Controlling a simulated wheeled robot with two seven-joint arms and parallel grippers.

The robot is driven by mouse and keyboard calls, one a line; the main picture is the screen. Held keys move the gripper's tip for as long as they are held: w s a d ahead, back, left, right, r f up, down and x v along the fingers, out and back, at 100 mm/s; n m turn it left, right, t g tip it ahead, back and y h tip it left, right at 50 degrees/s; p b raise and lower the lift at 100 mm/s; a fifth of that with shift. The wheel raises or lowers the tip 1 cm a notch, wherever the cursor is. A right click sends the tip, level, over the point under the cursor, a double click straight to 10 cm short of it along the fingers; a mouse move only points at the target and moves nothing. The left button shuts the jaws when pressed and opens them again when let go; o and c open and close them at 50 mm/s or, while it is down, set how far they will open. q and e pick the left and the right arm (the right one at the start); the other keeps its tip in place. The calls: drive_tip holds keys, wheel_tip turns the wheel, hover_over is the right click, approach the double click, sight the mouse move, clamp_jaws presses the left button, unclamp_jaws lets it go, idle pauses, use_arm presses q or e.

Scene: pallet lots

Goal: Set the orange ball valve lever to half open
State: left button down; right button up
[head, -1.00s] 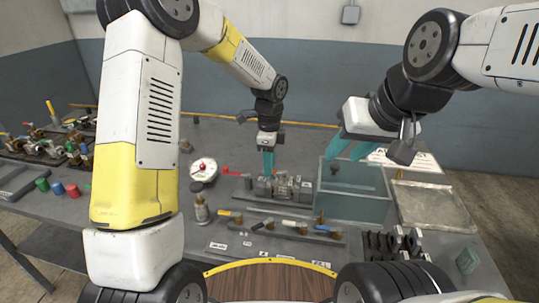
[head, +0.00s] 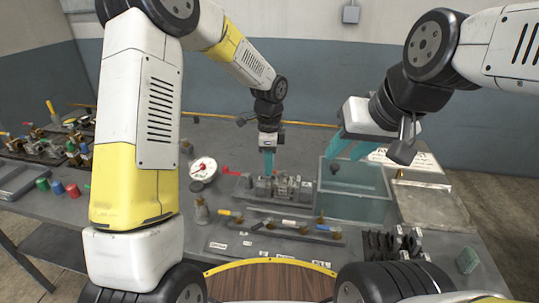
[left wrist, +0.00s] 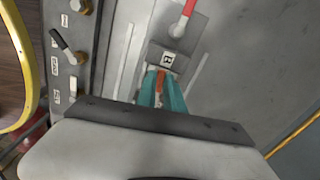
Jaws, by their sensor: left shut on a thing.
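The orange ball valve lever (left wrist: 160,84) shows between the teal fingers of my left gripper (left wrist: 162,92) in the left wrist view. The fingers are shut on it, and they hide much of the lever and the valve beneath. In the head view my left gripper (head: 268,165) points down at the back of the bench, behind the grey valve assembly, and the orange lever cannot be made out. My right gripper (head: 352,153) hangs above the clear tank, its two teal fingers apart and empty.
A red lever (left wrist: 187,12) is near the held lever. A white-faced gauge (head: 203,169) stands to the left. A row of small valves (head: 290,226) is in front. The clear tank (head: 355,205) and a metal tray (head: 430,208) are at right. Several valves crowd the far left.

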use_arm(q)
drive_tip(key=s+n, duration=0.1)
drive_tip(key=n, duration=0.3)
drive_tip(key=shift+s+d, duration=0.1)
drive_tip(key=shift+s, duration=0.25)
drive_tip(key=shift+s+d+n, duration=0.15)
drive_tip(key=shift+s+n, duration=0.15)
drive_tip(key=shift+n, duration=0.55)
drive_tip(key=shift+s+d+n, duration=0.15)
drive_tip(key=shift+s+n, duration=0.15)
drive_tip(key=shift+n, duration=0.55)
drive_tip(key=c, duration=1.5)
unclamp_jaws()
drive_tip(key=shift+o, duration=0.2)
wheel_tip(320, 180, up, 8)
drive_tip(key=shift+f, duration=0.1)
